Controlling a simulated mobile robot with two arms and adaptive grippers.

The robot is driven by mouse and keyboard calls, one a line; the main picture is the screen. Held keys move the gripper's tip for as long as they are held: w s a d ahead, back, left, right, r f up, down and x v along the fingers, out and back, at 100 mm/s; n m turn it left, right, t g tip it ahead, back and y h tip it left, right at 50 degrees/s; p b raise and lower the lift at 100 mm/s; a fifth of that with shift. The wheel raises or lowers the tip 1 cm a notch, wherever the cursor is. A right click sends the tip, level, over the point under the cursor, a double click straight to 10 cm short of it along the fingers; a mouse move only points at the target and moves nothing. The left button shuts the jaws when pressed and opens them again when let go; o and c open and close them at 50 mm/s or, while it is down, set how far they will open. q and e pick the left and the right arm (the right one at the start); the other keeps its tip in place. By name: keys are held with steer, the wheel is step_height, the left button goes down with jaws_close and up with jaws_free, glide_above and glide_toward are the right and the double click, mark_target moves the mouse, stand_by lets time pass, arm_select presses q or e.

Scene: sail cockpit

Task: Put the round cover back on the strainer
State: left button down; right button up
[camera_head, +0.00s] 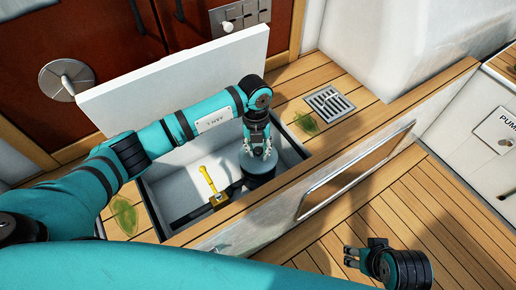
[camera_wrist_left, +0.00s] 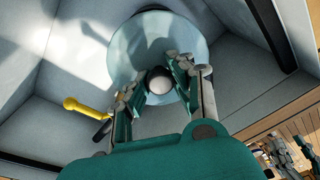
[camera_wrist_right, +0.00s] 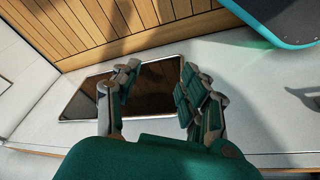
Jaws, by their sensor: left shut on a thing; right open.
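The round cover (camera_head: 250,164) is a pale blue-grey disc with a pale round knob (camera_wrist_left: 160,80). My left gripper (camera_head: 259,152) reaches down into the open locker and is shut on the knob; the cover also fills the upper middle of the left wrist view (camera_wrist_left: 135,40). The strainer (camera_head: 262,183) is a dark round body directly below the cover, mostly hidden by it. I cannot tell whether the cover rests on the strainer or is slightly above it. My right gripper (camera_head: 347,257) is open and empty over the deck, outside the locker.
A yellow-handled valve (camera_head: 213,188) stands left of the strainer. The white locker lid (camera_head: 170,78) is raised behind. Locker walls close in around my left gripper. A framed dark panel (camera_head: 355,172) is on the locker's front; it also shows in the right wrist view (camera_wrist_right: 150,88).

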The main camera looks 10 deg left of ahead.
mark_target(258, 157)
arm_select(q)
steer(key=shift+f+b, duration=0.55)
steer(key=shift+f, duration=0.4)
steer(key=shift+f+b, duration=0.6)
steer(key=shift+f, duration=0.4)
arm_select(e)
steer(key=shift+w+a+r+t, duration=0.15)
steer(key=shift+w+r+t, duration=0.05)
steer(key=shift+w+t, duration=0.2)
steer(key=shift+w+a+r+t, duration=0.1)
steer(key=shift+w+r+t, duration=0.1)
steer(key=shift+w+t, duration=0.15)
steer(key=shift+s+d+g, duration=0.1)
steer(key=shift+s+g, duration=0.15)
steer(key=shift+s+f, duration=0.15)
steer(key=shift+s, duration=0.1)
steer(key=shift+s+d+g, duration=0.25)
steer(key=shift+s+g, duration=0.15)
steer(key=shift+s, duration=0.2)
arm_select(q)
steer(key=shift+f+p, duration=0.1)
steer(key=shift+p, duration=0.2)
stand_by(0.3)
stand_by(0.3)
